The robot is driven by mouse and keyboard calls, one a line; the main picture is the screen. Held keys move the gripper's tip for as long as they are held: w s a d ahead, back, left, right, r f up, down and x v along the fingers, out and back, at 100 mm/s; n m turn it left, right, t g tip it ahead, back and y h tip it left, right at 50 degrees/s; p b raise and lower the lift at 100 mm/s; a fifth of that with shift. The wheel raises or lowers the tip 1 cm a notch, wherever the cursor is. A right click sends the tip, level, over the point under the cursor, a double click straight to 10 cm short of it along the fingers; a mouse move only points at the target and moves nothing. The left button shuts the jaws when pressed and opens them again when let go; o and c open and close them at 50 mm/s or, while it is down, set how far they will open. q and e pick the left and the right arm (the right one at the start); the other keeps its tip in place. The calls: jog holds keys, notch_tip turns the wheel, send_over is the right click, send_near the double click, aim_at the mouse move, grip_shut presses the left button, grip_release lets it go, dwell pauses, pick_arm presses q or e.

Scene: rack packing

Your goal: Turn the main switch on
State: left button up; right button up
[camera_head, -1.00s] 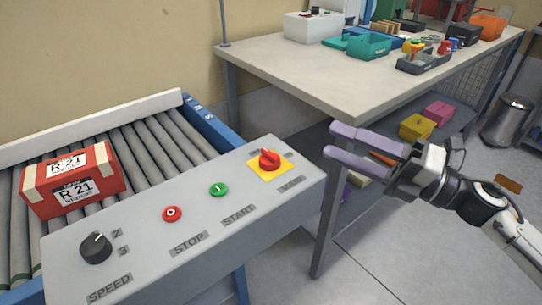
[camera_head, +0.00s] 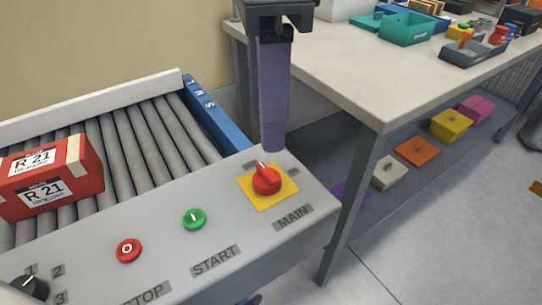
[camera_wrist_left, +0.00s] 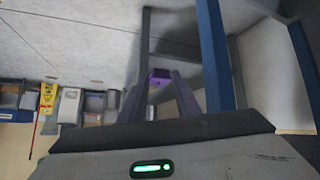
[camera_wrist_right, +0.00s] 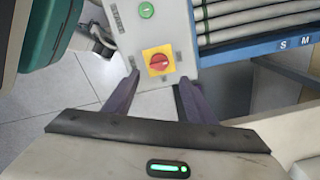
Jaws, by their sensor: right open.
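The main switch is a red rotary knob (camera_head: 266,181) on a yellow square plate (camera_head: 284,194) at the right end of the grey control panel (camera_head: 165,268), beside the MAIN label. In the head view its raised ridge points up and slightly left. My right gripper (camera_head: 265,128) points down just behind the knob, fingers apart and empty. In the right wrist view the knob (camera_wrist_right: 158,62) lies ahead, centred between the open fingers (camera_wrist_right: 157,83), with no visible contact. My left gripper (camera_wrist_left: 161,70) shows only in the left wrist view, its fingers apart, away from the panel.
The green START button (camera_head: 194,219), red STOP button (camera_head: 128,250) and black speed knob (camera_head: 28,288) share the panel. A red R 21 box (camera_head: 48,180) sits on the roller conveyor (camera_head: 140,140). A table (camera_head: 340,75) with bins stands close on the right.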

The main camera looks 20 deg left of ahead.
aim_at(267, 171)
notch_tip(267, 171, down, 10)
jog(key=shift+s+r+b, duration=0.1)
jog(key=shift+r+b, duration=0.05)
jog(key=shift+b, duration=1.05)
jog(key=c, duration=1)
